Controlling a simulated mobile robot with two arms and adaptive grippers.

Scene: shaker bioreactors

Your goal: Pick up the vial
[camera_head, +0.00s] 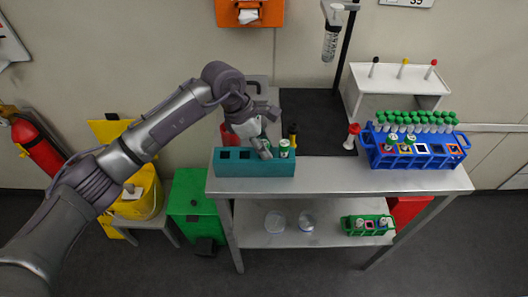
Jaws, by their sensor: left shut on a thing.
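My left gripper (268,149) reaches down over the rack from the left. Its fingers are beside the vial and shut on it; the exact contact is small and partly hidden. The vial's lower part is hidden in the rack. My right gripper is not in view.
The rack stands at the left end of the steel bench (340,178). A blue rack (415,161) with several green-capped tubes stands at the right. A red-capped bottle (351,137) stands between them. The lower shelf holds a green rack (367,225).

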